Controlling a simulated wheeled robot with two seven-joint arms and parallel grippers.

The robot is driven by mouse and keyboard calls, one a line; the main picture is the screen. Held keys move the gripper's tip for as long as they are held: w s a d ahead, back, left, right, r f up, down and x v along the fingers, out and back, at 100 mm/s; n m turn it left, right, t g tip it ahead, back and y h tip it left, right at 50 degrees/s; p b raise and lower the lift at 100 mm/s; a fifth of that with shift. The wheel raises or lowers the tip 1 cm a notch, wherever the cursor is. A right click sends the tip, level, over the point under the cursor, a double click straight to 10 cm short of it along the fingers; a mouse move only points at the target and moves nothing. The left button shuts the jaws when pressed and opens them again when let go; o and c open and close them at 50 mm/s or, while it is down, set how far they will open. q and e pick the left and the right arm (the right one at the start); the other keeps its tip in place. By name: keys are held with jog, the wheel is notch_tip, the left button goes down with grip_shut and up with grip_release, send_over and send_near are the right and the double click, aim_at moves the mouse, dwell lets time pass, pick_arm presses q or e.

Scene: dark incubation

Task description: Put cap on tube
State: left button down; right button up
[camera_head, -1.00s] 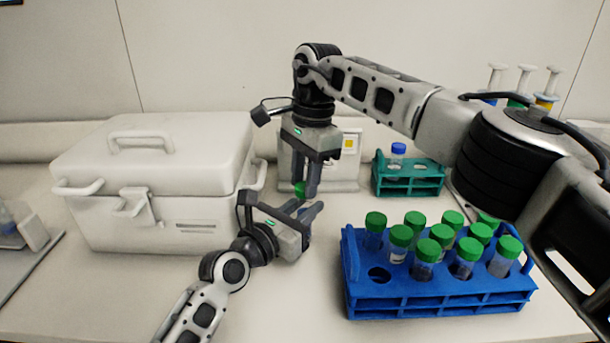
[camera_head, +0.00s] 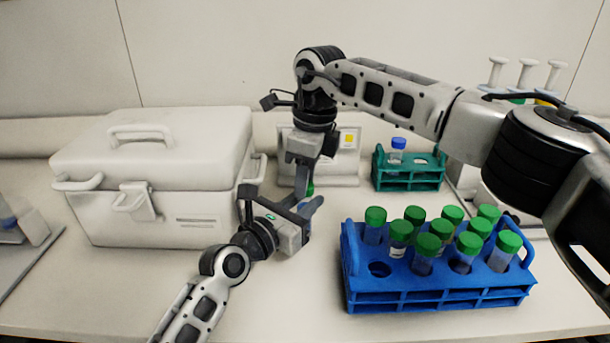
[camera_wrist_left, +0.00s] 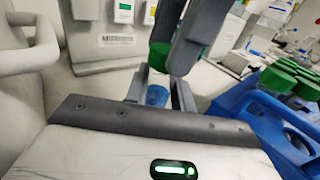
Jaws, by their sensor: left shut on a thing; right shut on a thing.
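My right gripper (camera_head: 306,180) points down from above and is shut on a green cap (camera_head: 310,190). The cap also shows in the left wrist view (camera_wrist_left: 159,56), between the right gripper's dark fingers. My left gripper (camera_head: 311,208) comes in from the lower left and is shut on a tube, just below the cap. The tube's bluish body (camera_wrist_left: 157,96) shows between the left fingers in the left wrist view. The cap is directly over the tube; I cannot tell whether they touch.
A blue rack (camera_head: 440,292) with several green-capped tubes and an empty hole stands at the right. A teal rack (camera_head: 408,182) with a blue-capped tube (camera_head: 397,148) is behind it. A white cooler box (camera_head: 160,180) stands at the left. The front middle table is clear.

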jog(key=m, duration=0.4)
jog(key=shift+m+t, duration=0.3)
jog(key=m, duration=0.4)
jog(key=shift+m+h, duration=0.4)
jog(key=m, duration=0.7)
jog(key=shift+a+h, duration=0.1)
jog(key=shift+h, duration=0.3)
jog(key=m, duration=0.5)
jog(key=shift+m+h, duration=0.3)
jog(key=shift+m, duration=0.1)
jog(key=m, duration=0.2)
jog(key=shift+m, duration=0.3)
jog(key=m, duration=0.2)
jog(key=shift+m, duration=0.4)
jog(key=m+g, duration=0.1)
jog(key=m, duration=0.4)
jog(key=shift+f+h, duration=0.1)
jog(key=shift+h, duration=0.2)
jog(key=o, duration=0.9)
jog(key=shift+o, duration=0.2)
